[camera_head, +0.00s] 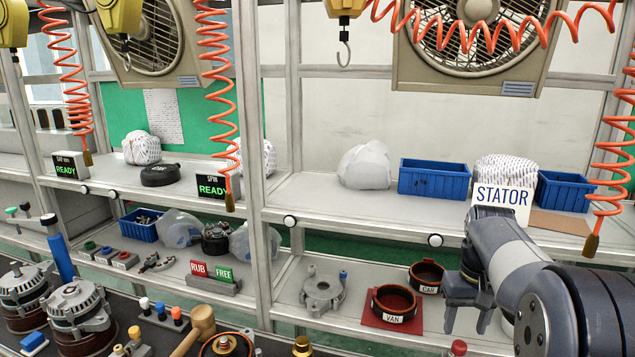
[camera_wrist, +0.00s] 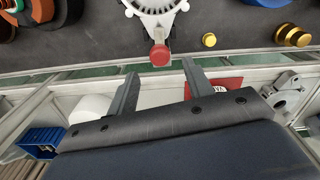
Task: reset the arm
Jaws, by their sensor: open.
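My arm (camera_head: 505,262) reaches in from the lower right in the head view, in front of the lower shelf. My gripper (camera_head: 463,318) hangs at its end, with its fingers pointing down. In the wrist view my gripper (camera_wrist: 158,82) shows two dark fingers spread apart with nothing between them. Beyond the fingertips lies a red knob (camera_wrist: 159,54) on a round metal housing (camera_wrist: 154,12), apart from the fingers.
A VAN ring (camera_head: 394,304) on a red mat and a CAR ring (camera_head: 427,276) sit left of my gripper. The STATOR sign (camera_head: 502,196) stands behind my arm. Blue bins (camera_head: 434,179) line the upper shelf. Orange coiled hoses (camera_head: 612,150) hang at the right.

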